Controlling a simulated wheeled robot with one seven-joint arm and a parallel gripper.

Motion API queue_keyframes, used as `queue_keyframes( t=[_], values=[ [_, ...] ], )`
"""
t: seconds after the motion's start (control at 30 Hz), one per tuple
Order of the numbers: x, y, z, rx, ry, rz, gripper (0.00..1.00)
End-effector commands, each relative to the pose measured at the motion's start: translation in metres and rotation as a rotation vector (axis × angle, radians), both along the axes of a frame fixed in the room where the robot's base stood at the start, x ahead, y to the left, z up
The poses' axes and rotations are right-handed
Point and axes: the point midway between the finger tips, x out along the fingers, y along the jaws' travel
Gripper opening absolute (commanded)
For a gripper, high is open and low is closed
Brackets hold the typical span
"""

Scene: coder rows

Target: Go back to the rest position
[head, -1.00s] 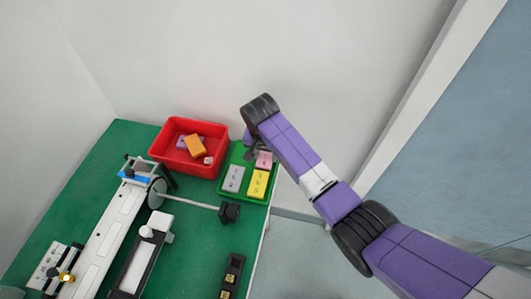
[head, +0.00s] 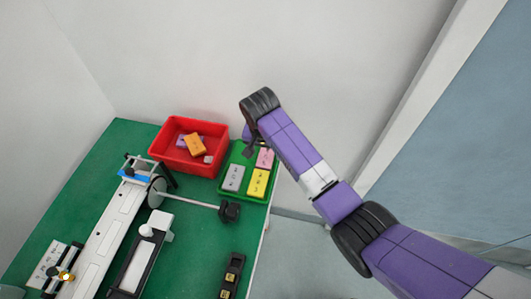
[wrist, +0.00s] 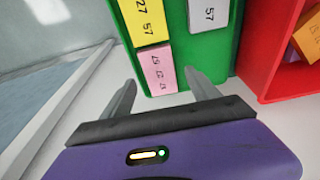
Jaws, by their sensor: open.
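My gripper (wrist: 163,98) is open and empty in the wrist view, its two fingers apart, with a pink block (wrist: 157,70) showing just beyond and between them. In the head view my gripper (head: 248,148) is partly hidden by my arm, over the far end of the green tray (head: 224,183). The tray holds the pink block (head: 266,158), a yellow block (head: 258,183) and a grey block (head: 233,177). Printed digits show on the blocks in the wrist view.
A red bin (head: 172,160) with an orange block (head: 195,145) and other pieces stands left of the tray. A white conveyor-like machine (head: 108,230) and a black-ended rod (head: 229,211) occupy the green table (head: 200,255). A wall rises behind the table.

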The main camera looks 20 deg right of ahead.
Motion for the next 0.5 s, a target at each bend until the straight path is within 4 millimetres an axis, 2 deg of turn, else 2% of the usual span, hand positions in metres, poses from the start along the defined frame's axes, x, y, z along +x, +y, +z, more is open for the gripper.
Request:
queue_keyframes(
  t=[0.23,0.5],
  values=[
    [-0.006,0.005,0.040,0.000,-0.004,0.000,0.70],
    [-0.009,0.007,0.056,-0.001,-0.001,0.001,0.70]
  ],
)
